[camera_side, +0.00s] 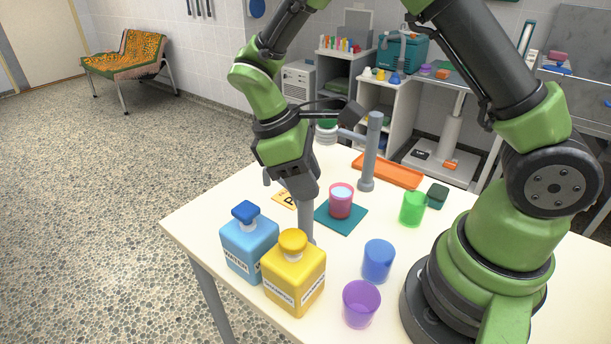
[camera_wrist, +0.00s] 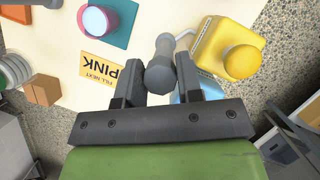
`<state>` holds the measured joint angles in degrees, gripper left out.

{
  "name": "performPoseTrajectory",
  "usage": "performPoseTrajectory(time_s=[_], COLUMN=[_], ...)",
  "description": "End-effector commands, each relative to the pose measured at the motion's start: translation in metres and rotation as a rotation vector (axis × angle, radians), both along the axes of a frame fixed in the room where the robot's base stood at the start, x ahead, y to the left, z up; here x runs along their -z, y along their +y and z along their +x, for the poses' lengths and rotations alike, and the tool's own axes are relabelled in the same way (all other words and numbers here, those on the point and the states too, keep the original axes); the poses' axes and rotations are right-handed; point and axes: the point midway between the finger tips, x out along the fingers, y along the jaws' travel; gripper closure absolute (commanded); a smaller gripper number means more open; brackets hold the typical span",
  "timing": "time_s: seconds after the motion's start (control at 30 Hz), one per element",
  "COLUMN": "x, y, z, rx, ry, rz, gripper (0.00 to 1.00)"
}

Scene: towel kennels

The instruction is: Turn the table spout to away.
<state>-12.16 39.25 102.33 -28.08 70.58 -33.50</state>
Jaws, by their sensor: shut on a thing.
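My gripper (camera_side: 304,193) is lower and nearer the camera, shut on a grey post (camera_side: 305,222). In the wrist view the post (camera_wrist: 160,76) is between the jaws, its rounded top toward the camera. I cannot tell whether the post belongs to the spout. A pink cup (camera_side: 341,203) stands on a teal mat (camera_side: 350,222) beside my gripper.
A blue bottle (camera_side: 247,248) and a yellow bottle (camera_side: 293,278) stand close in front of my gripper. A PINK card (camera_wrist: 112,67) lies beside it. Blue (camera_side: 378,261), purple (camera_side: 361,303) and green (camera_side: 413,208) cups stand to the right; an orange tray (camera_side: 390,171) lies behind.

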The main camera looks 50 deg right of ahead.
Motion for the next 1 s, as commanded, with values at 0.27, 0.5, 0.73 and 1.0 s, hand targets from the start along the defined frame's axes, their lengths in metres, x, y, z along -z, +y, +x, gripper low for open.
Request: performPoseTrajectory(time_s=[0.27,0.5,0.73,1.0], x=[0.0006,0.0007,0.0008,0.0009], y=[0.0002,0.0002,0.0001,0.0001], z=[0.0000,0.0001,0.0002,0.0001], rx=[-0.165,-0.231,-0.250,-0.250], ry=[-0.001,0.000,0.000,0.000], rz=[0.001,0.001,0.001,0.001], gripper=[1.00,1.00,1.00,1.00])
